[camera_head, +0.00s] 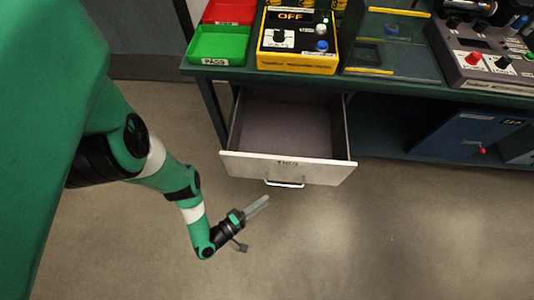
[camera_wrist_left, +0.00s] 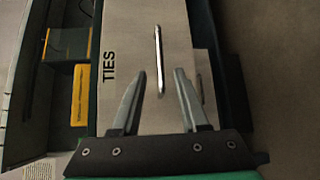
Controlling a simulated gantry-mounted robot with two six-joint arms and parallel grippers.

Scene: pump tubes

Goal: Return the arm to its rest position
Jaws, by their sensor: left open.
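My left gripper (camera_head: 258,207) hangs in front of the drawer, below and left of its handle, apart from it. In the left wrist view the left gripper (camera_wrist_left: 158,98) shows two separated fingers with nothing between them. The grey drawer (camera_head: 289,168) under the bench is pulled out, and its inside looks empty. Its front bears the label TIES. The drawer's metal handle (camera_head: 285,184) also shows ahead of the fingers in the left wrist view (camera_wrist_left: 159,62). My right gripper is not in view.
The bench holds a green bin (camera_head: 218,45), a red bin (camera_head: 229,12), a yellow box (camera_head: 297,62) reading OFF and a grey control panel (camera_head: 488,72). A blue cabinet (camera_head: 465,140) stands beneath the bench at right. The floor around the arm is clear.

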